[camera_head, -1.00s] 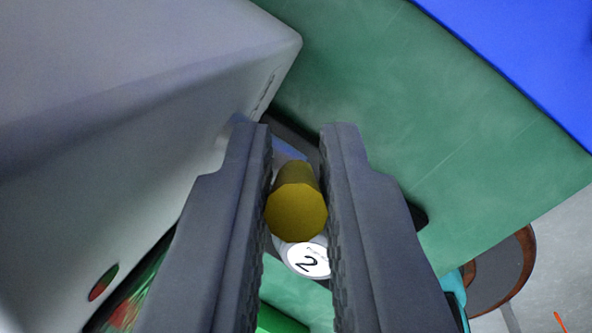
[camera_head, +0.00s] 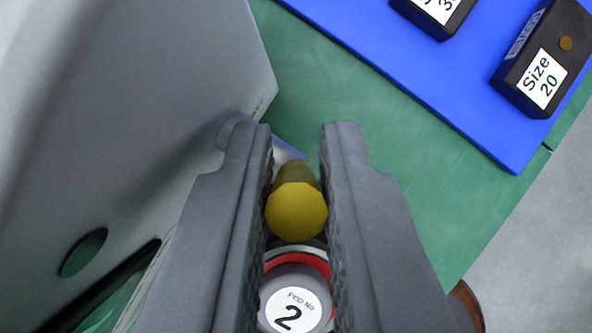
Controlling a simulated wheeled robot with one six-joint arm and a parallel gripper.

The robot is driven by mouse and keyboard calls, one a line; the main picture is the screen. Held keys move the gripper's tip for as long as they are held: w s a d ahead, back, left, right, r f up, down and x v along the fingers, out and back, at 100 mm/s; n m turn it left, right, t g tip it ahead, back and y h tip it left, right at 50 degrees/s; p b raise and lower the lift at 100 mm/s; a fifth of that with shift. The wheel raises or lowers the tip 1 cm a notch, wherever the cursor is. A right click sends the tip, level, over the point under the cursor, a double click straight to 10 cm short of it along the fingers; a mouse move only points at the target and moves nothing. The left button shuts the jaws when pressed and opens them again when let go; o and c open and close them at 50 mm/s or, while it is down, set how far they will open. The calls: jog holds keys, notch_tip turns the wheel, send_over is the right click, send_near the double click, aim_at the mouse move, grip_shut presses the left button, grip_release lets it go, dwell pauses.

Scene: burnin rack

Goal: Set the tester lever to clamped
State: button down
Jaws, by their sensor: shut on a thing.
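The lever's yellow knob (camera_head: 297,211) sits between the two fingers of my gripper (camera_head: 297,190), which is shut on it. A short piece of the lever shows behind the knob, and the rest is hidden by the fingers. Just below the knob is a round part with a red ring and a white label (camera_head: 294,309) marked "2". The grey tester housing (camera_head: 130,110) fills the left side, close beside my left finger. I cannot tell from this view which setting the lever is at.
A green surface (camera_head: 400,180) lies behind and to the right. A blue mat (camera_head: 430,90) at the upper right bears a black block labelled "Size 20" (camera_head: 540,75) and another black block (camera_head: 433,15). A brown round edge (camera_head: 466,305) shows at the lower right.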

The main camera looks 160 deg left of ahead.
jog(key=c, duration=1.7)
grip_release()
jog(key=v, duration=1.7)
jog(key=shift+s+r, duration=0.1)
jog(key=shift+r, duration=0.05)
jog(key=s+d+r+n+t, duration=0.1)
jog(key=s+t, duration=0.3)
jog(key=s, duration=0.2)
jog(key=s+d+r+n+t+y, duration=0.1)
jog(key=s+d+t, duration=0.1)
jog(key=s, duration=0.3)
jog(key=s+d+r+n+t+y, duration=0.1)
jog(key=s+d+n+t, duration=0.1)
jog(key=s+t, duration=0.3)
jog(key=shift+s+d+t, duration=0.15)
jog(key=shift+s+t, duration=0.15)
jog(key=shift+s, duration=0.5)
